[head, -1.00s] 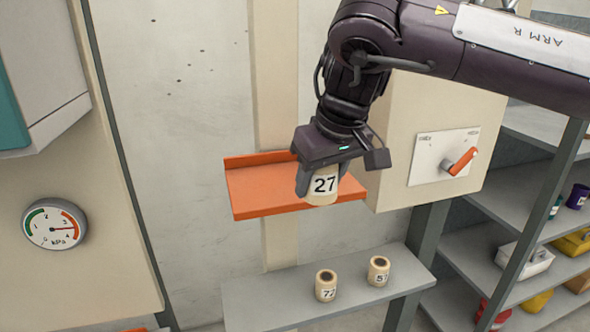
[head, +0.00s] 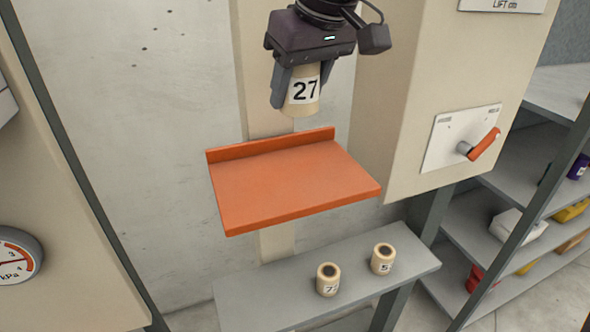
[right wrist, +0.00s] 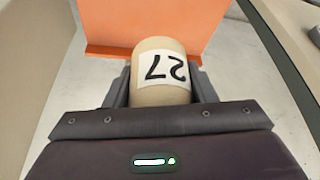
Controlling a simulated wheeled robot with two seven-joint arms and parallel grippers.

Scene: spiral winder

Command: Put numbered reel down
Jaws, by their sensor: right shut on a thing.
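The numbered reel (head: 304,97) is cream with a white label reading 27. My right gripper (head: 297,95) is shut on it, one finger on each side, and holds it upright above the orange shelf (head: 290,185). The shelf is bare, with a raised lip along its back edge. In the right wrist view the reel (right wrist: 160,70) sits between the fingers (right wrist: 160,85), its label upside down, with the orange shelf (right wrist: 150,20) beyond it. My left gripper is not in view.
Two more cream reels, one marked 72 or similar (head: 328,280) and one showing a 5 (head: 383,259), stand on the grey lower shelf (head: 250,297). A beige box with a red-orange lever (head: 484,146) is at right. Grey shelving (head: 480,220) stands further right.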

